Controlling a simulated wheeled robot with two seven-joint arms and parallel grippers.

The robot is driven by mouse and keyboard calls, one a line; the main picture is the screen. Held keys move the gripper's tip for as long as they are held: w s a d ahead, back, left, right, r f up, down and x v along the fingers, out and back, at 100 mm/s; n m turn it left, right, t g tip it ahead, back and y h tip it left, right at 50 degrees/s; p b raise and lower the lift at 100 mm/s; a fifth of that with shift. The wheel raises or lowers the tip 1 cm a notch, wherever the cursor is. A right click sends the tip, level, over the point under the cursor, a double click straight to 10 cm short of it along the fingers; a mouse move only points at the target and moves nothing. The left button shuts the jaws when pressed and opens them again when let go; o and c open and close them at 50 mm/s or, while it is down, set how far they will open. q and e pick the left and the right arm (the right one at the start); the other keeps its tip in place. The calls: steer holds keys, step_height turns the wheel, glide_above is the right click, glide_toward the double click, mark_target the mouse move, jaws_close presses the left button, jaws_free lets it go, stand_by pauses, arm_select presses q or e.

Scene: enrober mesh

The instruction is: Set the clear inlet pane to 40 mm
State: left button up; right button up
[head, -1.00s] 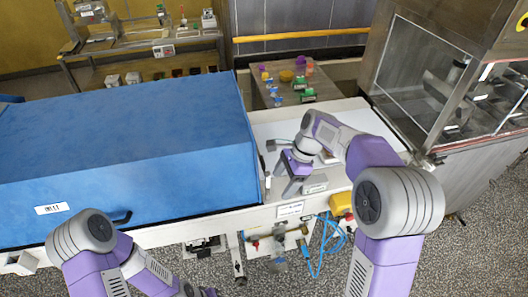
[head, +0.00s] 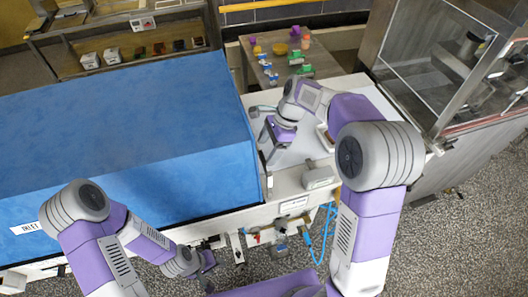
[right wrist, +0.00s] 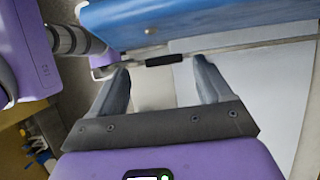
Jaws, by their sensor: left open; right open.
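The blue hood (head: 120,130) covers the left side, and its right end also shows at the top of the right wrist view (right wrist: 200,20). A short black grip (right wrist: 163,60) sits on a thin bar below the hood's edge in the right wrist view. A clear pane cannot be made out for certain there. My right gripper (right wrist: 160,64) is open, with its fingertips on either side of the black grip; I cannot tell whether they touch it. In the head view it (head: 270,146) is by the hood's right end. My left gripper (head: 208,268) is open and empty, low in front of the machine.
A white surface (head: 300,150) lies right of the hood. A glass-sided cabinet (head: 440,65) stands at the right. A small table (head: 308,68) with several coloured items is behind. Blue hoses (head: 318,240) hang at the front.

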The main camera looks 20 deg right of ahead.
mark_target(263, 156)
steer(key=x, duration=0.2)
steer(key=shift+w+f, duration=0.25)
steer(key=shift+f, duration=0.15)
steer(key=shift+a+f, duration=0.2)
steer(key=shift+f, duration=0.1)
steer(key=shift+s, duration=0.1)
